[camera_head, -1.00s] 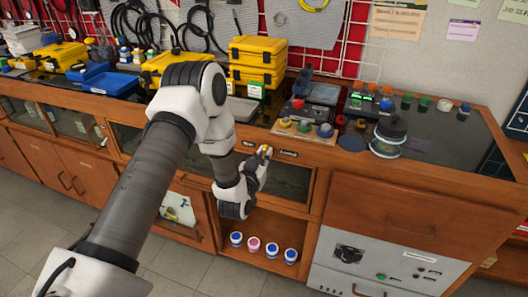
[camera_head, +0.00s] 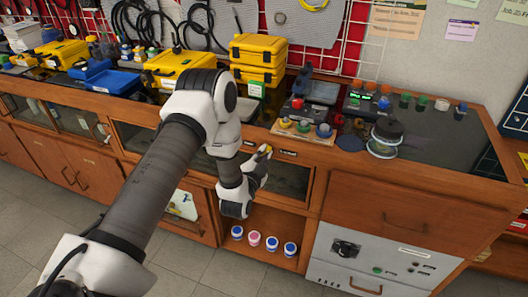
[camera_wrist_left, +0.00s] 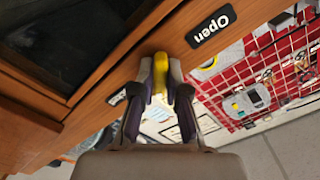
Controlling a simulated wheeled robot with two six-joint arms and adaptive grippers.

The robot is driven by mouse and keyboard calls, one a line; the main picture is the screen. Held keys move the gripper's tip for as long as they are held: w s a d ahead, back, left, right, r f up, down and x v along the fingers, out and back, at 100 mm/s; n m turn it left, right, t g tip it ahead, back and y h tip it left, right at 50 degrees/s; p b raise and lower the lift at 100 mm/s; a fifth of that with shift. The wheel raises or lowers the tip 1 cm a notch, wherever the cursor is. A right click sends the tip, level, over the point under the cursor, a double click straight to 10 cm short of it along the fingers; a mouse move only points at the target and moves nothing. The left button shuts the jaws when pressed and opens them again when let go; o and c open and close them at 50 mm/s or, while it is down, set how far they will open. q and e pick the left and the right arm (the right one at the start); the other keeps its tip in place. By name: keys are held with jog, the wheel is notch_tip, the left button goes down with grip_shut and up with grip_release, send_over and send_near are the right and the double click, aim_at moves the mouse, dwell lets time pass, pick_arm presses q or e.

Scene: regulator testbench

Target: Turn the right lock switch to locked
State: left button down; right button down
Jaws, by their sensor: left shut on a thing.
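The lock switch is a small yellow knob (camera_wrist_left: 160,70) on the wooden front rail of the bench. My left gripper (camera_wrist_left: 166,92) is shut on it, with one finger on each side, in the left wrist view. In the head view the left gripper (camera_head: 262,155) is at the rail, and a bit of yellow shows at its tips. An "Open" label (camera_wrist_left: 211,26) is beside the knob in the wrist view. A "Locked" label (camera_head: 287,153) is just right of the gripper in the head view. The knob's exact angle is hard to tell. My right gripper is out of view.
Above the rail, a panel with coloured knobs (camera_head: 303,129) sits at the bench edge. Yellow cases (camera_head: 258,60) stand behind it. Below the gripper, an open shelf holds several small jars (camera_head: 254,238). A grey drawer panel (camera_head: 385,262) is to the right.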

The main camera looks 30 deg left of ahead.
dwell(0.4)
pick_arm(q)
jog(key=c, duration=1.2)
grip_release()
jog(key=v, duration=0.7)
jog(key=shift+s+d, duration=0.1)
jog(key=shift+s, duration=0.15)
